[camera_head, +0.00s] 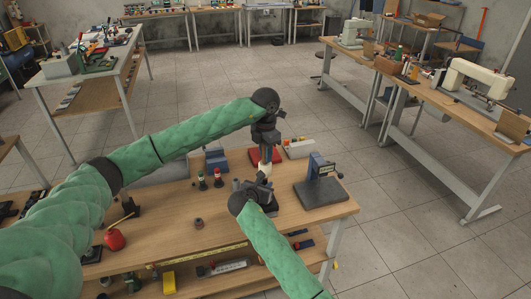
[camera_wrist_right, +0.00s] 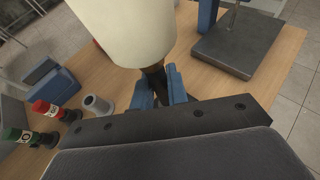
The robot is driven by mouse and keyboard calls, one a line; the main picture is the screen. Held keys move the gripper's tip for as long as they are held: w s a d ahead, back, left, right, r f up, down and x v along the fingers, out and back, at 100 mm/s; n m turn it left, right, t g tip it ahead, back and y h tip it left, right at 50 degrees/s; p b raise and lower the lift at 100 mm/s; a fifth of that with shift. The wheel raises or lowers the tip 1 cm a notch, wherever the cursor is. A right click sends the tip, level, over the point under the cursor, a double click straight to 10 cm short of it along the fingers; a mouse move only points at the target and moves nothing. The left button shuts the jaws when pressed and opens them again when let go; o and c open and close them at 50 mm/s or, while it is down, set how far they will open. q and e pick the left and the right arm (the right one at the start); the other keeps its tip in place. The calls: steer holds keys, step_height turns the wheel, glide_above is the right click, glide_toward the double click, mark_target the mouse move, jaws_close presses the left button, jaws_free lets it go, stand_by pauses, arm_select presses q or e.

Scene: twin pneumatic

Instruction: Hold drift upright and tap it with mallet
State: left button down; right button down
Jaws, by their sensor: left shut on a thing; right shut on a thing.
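My left gripper (camera_head: 266,156) points down over a red block (camera_head: 257,153) at the back of the workbench and is shut on a thin piece, the drift, which is mostly hidden between its fingers. My right gripper (camera_head: 262,182) is just in front of it and lower in the head view. It is shut on the dark handle of the mallet. The mallet's cream cylindrical head (camera_wrist_right: 125,28) fills the top of the right wrist view, and it shows small beside the left fingers in the head view (camera_head: 264,170). I cannot tell whether the mallet touches the drift.
A blue-and-black press (camera_head: 322,190) stands to the right. A red-headed tool (camera_head: 115,239) lies at front left. The middle front of the bench (camera_head: 222,234) is clear.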

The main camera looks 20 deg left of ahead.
arm_select(q)
steer(key=shift+f, duration=0.5)
arm_select(e)
steer(key=shift+f, duration=0.1)
arm_select(q)
steer(key=shift+r, duration=0.15)
steer(key=shift+r, duration=1.4)
steer(key=shift+r, duration=0.15)
steer(key=shift+r, duration=1.85)
arm_select(e)
steer(key=c, duration=1.3)
jaws_free()
